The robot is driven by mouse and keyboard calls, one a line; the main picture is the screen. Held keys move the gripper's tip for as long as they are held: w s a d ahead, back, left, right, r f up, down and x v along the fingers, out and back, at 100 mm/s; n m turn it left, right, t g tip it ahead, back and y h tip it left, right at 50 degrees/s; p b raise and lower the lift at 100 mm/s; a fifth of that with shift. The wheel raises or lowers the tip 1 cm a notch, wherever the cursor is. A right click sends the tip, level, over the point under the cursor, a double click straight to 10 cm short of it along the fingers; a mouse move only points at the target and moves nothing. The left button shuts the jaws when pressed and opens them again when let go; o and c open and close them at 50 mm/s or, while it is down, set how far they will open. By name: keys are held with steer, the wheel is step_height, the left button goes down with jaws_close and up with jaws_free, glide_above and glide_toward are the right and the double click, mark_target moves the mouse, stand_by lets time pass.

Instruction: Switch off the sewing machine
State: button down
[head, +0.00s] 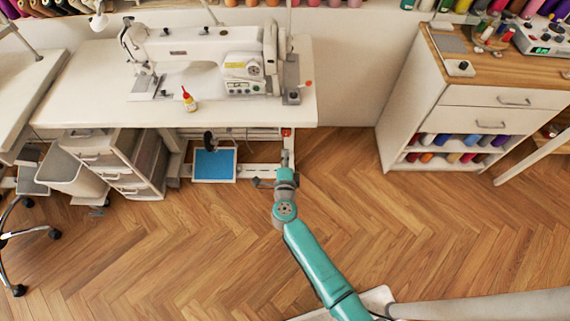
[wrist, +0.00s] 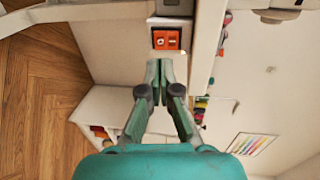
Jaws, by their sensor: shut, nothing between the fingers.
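The white sewing machine (head: 200,45) stands on a white table (head: 90,90) in the head view. A red-orange rocker switch with white marks (wrist: 167,39) sits on a pale plate under the table edge in the wrist view. It shows as a small red spot (head: 286,132) below the table's front right in the head view. My gripper (wrist: 160,64) is shut and empty, with its fingertips just below the switch in the wrist picture. I cannot tell whether they touch it. In the head view my gripper (head: 285,158) is near the table's right leg, and its fingers are small.
A blue-topped pedal (head: 214,164) is on the floor under the table. A drawer unit (head: 125,165) and a bin (head: 72,172) stand left of it. A white cabinet with thread spools (head: 450,115) stands at the right. The wooden floor between is clear.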

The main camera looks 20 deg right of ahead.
mark_target(286, 135)
steer(key=x, duration=0.7)
